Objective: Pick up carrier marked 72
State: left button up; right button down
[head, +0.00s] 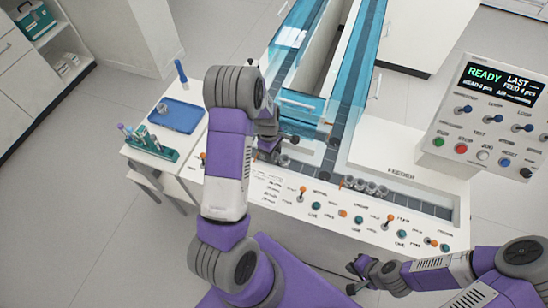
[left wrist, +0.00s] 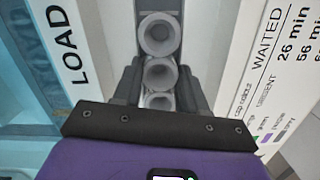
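Several grey round carriers with open tops stand in a row in a lane in the left wrist view. The nearest-to-top one (left wrist: 159,34) is clear of my fingers. A second carrier (left wrist: 160,75) lies between my left gripper's (left wrist: 158,86) two dark fingers, and a third (left wrist: 159,101) is partly hidden by the gripper body. The fingers are apart, and I cannot tell whether they touch a carrier. No number 72 is readable. In the head view my left gripper (head: 288,147) is over the track, partly hidden by my arm. My right gripper (head: 354,278) is open and empty at the front.
More carriers (head: 363,186) sit in the front lane. A LOAD sign (left wrist: 67,45) and a waiting-time panel (left wrist: 276,75) flank the lane. Blue clear covers (head: 355,75) edge the track. A control box (head: 487,115) reads READY. A blue tray (head: 178,116) and tube rack (head: 150,145) stand left.

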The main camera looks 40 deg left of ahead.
pick_arm(q)
jog(key=shift+c, duration=0.7)
jog(key=shift+r, duration=0.1)
notch_tip(320, 180, up, 15)
jog(key=p, duration=0.7)
